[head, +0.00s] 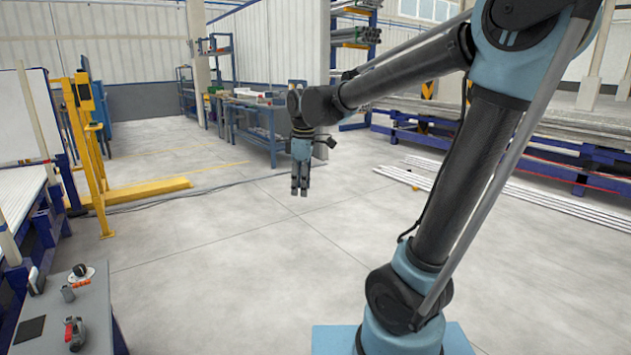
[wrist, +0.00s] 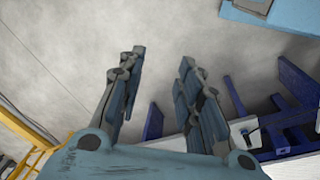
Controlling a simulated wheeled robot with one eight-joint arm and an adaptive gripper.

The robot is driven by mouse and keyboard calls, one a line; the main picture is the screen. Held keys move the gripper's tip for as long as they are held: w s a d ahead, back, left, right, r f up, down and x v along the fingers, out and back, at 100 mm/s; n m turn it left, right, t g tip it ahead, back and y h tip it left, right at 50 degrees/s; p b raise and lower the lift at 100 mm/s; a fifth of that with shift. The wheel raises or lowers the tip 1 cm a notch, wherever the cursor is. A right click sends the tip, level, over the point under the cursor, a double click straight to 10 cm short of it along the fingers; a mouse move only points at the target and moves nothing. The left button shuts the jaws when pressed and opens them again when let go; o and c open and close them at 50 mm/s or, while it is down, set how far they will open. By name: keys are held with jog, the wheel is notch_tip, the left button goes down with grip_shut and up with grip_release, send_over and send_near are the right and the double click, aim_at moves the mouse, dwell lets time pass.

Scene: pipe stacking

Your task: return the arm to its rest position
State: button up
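My arm (head: 455,190) rises from its blue base at the lower right and reaches left across the head view. My gripper (head: 299,190) hangs at its end, fingers pointing down, above open floor. No object touches the fingers.
A grey table (head: 85,312) with small tools stands at the lower left. A yellow frame (head: 98,160) and a blue rack (head: 45,215) stand left. A blue workbench (head: 262,135) is behind the gripper. White pipes (head: 500,192) lie on the floor right. The middle floor is clear.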

jog(key=s+d+f+m, duration=0.7)
jog(key=s+d+m, duration=0.1)
jog(key=d, duration=0.3)
jog(key=s+d+f+m+t, duration=0.1)
jog(key=s+d+f+m, duration=0.6)
jog(key=d, duration=0.5)
jog(key=s+m, duration=0.1)
jog(key=s, duration=0.1)
jog(key=shift+s+d+f+h, duration=0.2)
jog(key=shift+s+f+h, duration=0.1)
jog(key=shift+s+h, duration=0.1)
